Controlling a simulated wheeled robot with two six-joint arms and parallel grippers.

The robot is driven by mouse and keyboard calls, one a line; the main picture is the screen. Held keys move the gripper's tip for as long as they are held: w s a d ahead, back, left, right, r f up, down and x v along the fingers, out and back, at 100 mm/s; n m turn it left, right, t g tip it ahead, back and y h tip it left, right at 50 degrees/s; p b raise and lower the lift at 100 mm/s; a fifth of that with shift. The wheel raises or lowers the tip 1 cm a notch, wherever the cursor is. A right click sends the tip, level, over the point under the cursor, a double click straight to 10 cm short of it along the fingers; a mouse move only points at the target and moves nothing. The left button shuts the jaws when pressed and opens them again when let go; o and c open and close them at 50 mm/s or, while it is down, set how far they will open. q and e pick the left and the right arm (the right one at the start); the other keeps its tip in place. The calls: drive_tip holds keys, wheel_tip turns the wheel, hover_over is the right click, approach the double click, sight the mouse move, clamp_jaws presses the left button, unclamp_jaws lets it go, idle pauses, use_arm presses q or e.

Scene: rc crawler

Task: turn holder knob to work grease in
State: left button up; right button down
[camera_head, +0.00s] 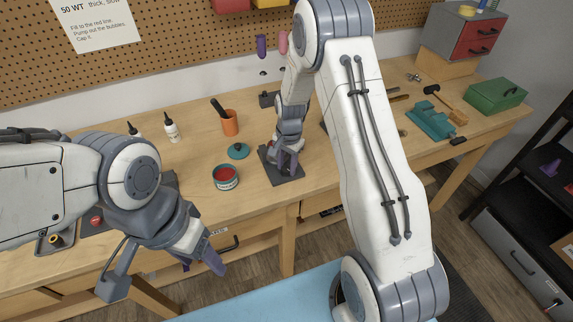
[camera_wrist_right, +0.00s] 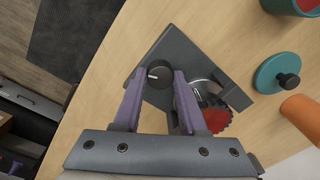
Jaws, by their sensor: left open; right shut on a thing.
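The dark grey holder (camera_wrist_right: 182,53) lies on the wooden bench; in the head view its base (camera_head: 287,180) shows below my right gripper (camera_head: 287,163). Its black round knob (camera_wrist_right: 159,71), with a white mark, sits between the purple fingertips of my right gripper (camera_wrist_right: 160,77), which is shut on it. A red toothed gear (camera_wrist_right: 216,116) is at the holder, right of the fingers, partly hidden by the right finger. My left gripper (camera_head: 200,264) is open and empty in front of the bench edge, well away from the holder.
An open tin of red grease (camera_head: 227,183) and its teal lid (camera_head: 238,151) stand left of the holder. Behind are an orange cup (camera_head: 230,124) and white bottles (camera_head: 171,130). A teal vise (camera_head: 431,121) and green box (camera_head: 496,96) are at the right.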

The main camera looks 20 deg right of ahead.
sight(288, 169)
drive_tip(key=shift+w+r+m, duration=0.1)
drive_tip(key=shift+m, duration=1.9)
drive_tip(key=c, duration=0.8)
unclamp_jaws()
drive_tip(key=shift+o, duration=0.2)
wheel_tip(288, 169, up, 10)
drive_tip(key=b, duration=0.2)
drive_tip(key=shift+s+r, duration=0.2)
drive_tip(key=shift+s, duration=0.1)
